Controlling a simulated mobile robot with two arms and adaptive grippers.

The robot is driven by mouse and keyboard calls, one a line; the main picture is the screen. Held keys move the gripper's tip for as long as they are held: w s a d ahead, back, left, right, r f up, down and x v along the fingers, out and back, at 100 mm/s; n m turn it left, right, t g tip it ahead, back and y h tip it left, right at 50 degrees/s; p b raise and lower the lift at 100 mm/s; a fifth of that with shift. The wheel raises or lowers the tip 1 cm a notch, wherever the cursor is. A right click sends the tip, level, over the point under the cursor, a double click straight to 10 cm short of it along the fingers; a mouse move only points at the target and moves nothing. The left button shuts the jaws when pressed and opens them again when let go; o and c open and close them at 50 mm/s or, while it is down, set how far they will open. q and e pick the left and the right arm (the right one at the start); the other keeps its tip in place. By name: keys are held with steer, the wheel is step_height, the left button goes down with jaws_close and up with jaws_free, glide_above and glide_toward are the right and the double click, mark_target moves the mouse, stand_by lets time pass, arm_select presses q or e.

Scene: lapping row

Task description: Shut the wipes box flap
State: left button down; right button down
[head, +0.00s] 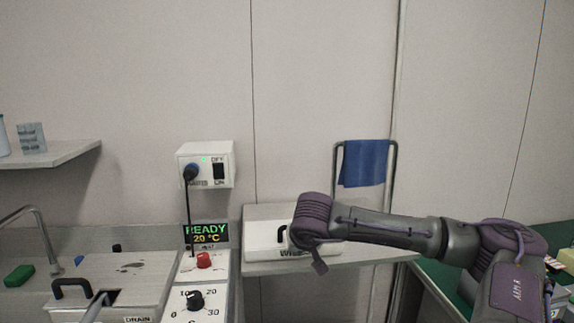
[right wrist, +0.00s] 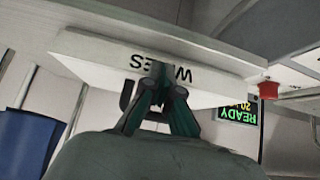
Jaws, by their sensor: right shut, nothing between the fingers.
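The white wipes box (head: 262,228) stands on the shelf in the middle of the head view, with dark lettering on its front and a black handle above it. It shows upside down in the right wrist view (right wrist: 100,55), with its black handle (right wrist: 125,98). Its top appears to lie flat, but my right arm hides its right part and I cannot tell whether the flap is fully down. My right gripper (head: 319,266) is in front of the box. In the right wrist view its fingers (right wrist: 158,72) are shut and empty, overlapping the lettering; contact is unclear.
A control panel with a READY display (head: 206,233), red button (head: 204,260) and black knob (head: 195,300) stands left of the box. A blue cloth (head: 364,163) hangs on a rail behind. A wall switch box (head: 206,165) is above. The shelf (head: 385,252) is bare at right.

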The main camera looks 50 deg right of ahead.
steer(key=shift+s+f, duration=0.15)
steer(key=shift+f, duration=0.3)
steer(key=r+p, duration=0.2)
steer(key=r, duration=0.1)
steer(key=r+p, duration=0.1)
steer(key=shift+w+d+r, duration=0.15)
steer(key=shift+w+r, duration=0.1)
steer(key=shift+r, duration=0.1)
steer(key=s+a+f+b, duration=0.3)
steer(key=s+a+b, duration=0.1)
steer(key=s+a, duration=0.2)
steer(key=shift+s+a, duration=0.2)
steer(key=shift+s, duration=0.55)
steer(key=shift+f, duration=0.2)
